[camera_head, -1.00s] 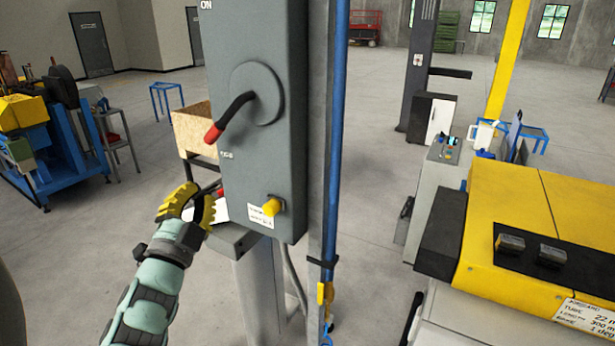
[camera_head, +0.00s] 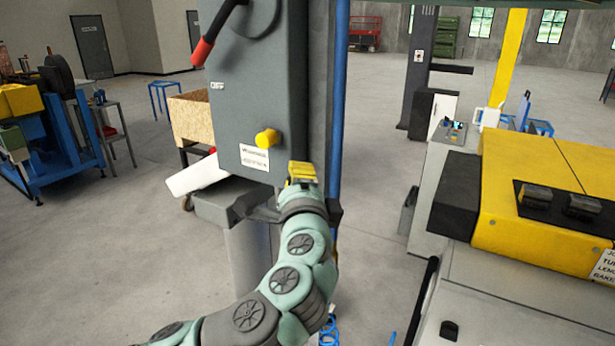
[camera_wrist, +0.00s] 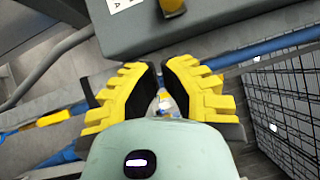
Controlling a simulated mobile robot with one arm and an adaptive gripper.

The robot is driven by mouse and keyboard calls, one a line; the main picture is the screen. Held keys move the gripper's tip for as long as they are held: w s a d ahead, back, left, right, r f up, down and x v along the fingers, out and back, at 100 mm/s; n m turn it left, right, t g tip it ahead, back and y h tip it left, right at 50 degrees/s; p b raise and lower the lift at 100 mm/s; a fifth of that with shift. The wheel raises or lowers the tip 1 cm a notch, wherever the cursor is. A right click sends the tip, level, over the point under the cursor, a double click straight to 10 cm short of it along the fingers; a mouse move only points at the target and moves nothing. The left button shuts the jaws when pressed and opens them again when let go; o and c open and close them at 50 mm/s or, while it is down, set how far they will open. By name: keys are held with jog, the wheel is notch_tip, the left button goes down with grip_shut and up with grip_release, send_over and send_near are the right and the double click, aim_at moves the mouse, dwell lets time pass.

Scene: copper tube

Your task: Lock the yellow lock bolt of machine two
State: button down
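The yellow lock bolt (camera_head: 267,138) sticks out of the lower front of a grey switch box (camera_head: 255,85), above a small white label. In the wrist view the bolt (camera_wrist: 172,7) is cut by the top edge, beside the label. My gripper (camera_head: 302,170) is just below and to the right of the bolt, near the box's lower right corner, apart from the bolt. In the wrist view my gripper (camera_wrist: 160,85) has its two yellow fingers with black pads a narrow gap apart, with nothing held between them.
A black lever with a red end (camera_head: 203,50) hangs at the box's upper left. A blue pipe (camera_head: 340,100) runs down the post right of the box. A yellow and grey machine (camera_head: 545,190) stands at the right. Open floor lies between.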

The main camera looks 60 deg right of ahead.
aim_at(278, 144)
jog(key=s+a+n+t+y+b, duration=0.1)
jog(key=s+a+n+t+b, duration=0.1)
jog(key=s, duration=0.3)
jog(key=shift+s+a+f+t+y+b, duration=0.15)
jog(key=shift+s+a+t+y+b, duration=0.2)
jog(key=shift+a+b, duration=0.35)
jog(key=shift+w+d, duration=0.1)
jog(key=shift+d, duration=0.05)
jog(key=p+x, duration=0.5)
jog(key=x, duration=0.5)
jog(key=shift+r, duration=0.2)
jog(key=w+p, duration=0.2)
jog(key=shift+w+r, duration=0.3)
jog(key=shift+w+p, duration=0.4)
jog(key=shift+w, duration=0.25)
